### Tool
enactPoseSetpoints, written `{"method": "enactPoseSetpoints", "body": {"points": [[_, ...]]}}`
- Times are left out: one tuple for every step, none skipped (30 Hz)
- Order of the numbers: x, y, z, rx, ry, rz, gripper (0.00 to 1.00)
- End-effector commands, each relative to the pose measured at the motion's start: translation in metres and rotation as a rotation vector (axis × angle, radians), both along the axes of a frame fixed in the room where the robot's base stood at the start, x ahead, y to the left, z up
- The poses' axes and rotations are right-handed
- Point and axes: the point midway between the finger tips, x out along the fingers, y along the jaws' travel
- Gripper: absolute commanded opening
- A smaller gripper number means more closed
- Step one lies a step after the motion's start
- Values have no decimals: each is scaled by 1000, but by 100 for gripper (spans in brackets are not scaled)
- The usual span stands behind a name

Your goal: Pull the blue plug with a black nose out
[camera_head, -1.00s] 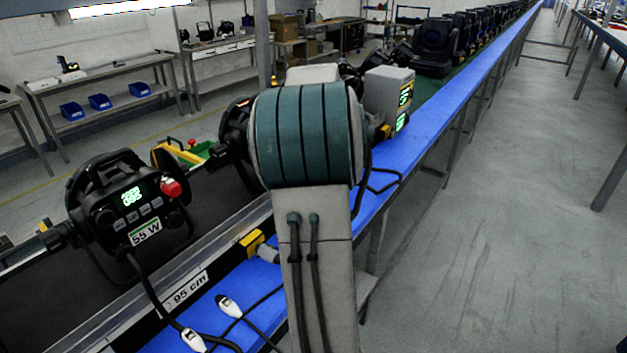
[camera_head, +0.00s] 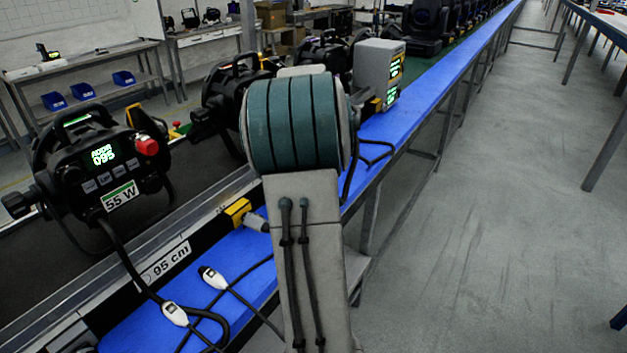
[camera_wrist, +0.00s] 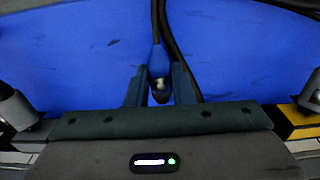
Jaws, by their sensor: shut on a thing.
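In the wrist view, my gripper (camera_wrist: 160,88) is closed around a small plug with a blue body (camera_wrist: 158,58) and a dark nose. A black cable runs up from the plug over the blue bench surface. The dark nose points down the picture, between my two dark fingers. In the head view, my arm hides the gripper and this plug.
A grey plug sits at a yellow socket (camera_head: 237,212) on the rail. A stage light (camera_head: 90,170) stands left, a grey box (camera_head: 380,72) beyond my arm.

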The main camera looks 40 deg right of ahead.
Motion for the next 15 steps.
{"method": "enactPoseSetpoints", "body": {"points": [[0, 0, -5, 0, 0, 0, 0], [0, 0, -6, 0, 0, 0, 0], [0, 0, -7, 0, 0, 0, 0], [0, 0, -8, 0, 0, 0, 0], [0, 0, -8, 0, 0, 0, 0], [0, 0, -9, 0, 0, 0, 0], [0, 0, -9, 0, 0, 0, 0], [0, 0, -9, 0, 0, 0, 0], [0, 0, -9, 0, 0, 0, 0], [0, 0, -9, 0, 0, 0, 0], [0, 0, -8, 0, 0, 0, 0], [0, 0, -8, 0, 0, 0, 0], [0, 0, -8, 0, 0, 0, 0], [0, 0, -8, 0, 0, 0, 0], [0, 0, -8, 0, 0, 0, 29]]}}
